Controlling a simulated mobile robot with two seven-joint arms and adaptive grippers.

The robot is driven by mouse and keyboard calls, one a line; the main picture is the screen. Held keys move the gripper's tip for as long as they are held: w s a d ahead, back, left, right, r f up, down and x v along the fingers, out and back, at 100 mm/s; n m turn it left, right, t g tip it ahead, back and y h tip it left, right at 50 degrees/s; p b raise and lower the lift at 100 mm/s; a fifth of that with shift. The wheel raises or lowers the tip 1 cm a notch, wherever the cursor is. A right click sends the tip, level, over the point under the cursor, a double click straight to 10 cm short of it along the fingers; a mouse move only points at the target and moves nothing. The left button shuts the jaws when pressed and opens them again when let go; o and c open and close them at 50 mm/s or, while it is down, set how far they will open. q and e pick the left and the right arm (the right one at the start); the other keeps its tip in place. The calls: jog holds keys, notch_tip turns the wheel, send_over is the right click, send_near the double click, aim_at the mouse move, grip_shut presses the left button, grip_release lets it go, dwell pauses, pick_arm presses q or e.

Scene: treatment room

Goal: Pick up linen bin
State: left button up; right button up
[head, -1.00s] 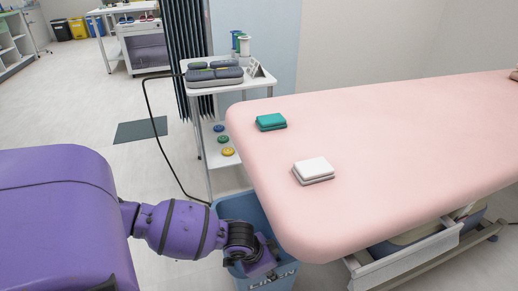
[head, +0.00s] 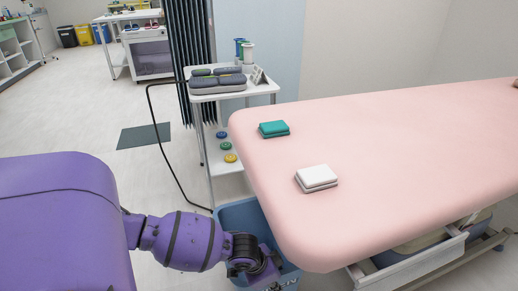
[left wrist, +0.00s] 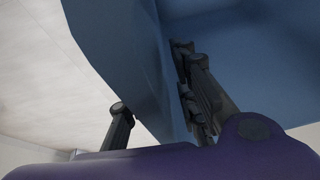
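The blue linen bin (head: 237,215) stands on the floor at the near left corner of the pink treatment couch. Its lettered front is mostly cut off by the bottom edge of the head view. My left gripper (head: 264,272) is at the bin's near side, low at its rim, and its fingertips are hidden in the head view. In the left wrist view the bin's blue wall (left wrist: 115,45) runs between two dark, spread fingers (left wrist: 155,98). One finger is outside the wall and the other is on the inner side. Contact with the wall cannot be told. My right gripper is out of view.
The pink couch (head: 400,150) overhangs close to the bin's right side and carries green pads (head: 274,129) and white pads (head: 316,178). A white trolley (head: 262,88) stands just behind the bin. Open floor (head: 70,120) lies to the left.

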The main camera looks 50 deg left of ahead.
pick_arm(q)
grip_shut()
dwell(0.3)
jog(key=shift+d, duration=0.1)
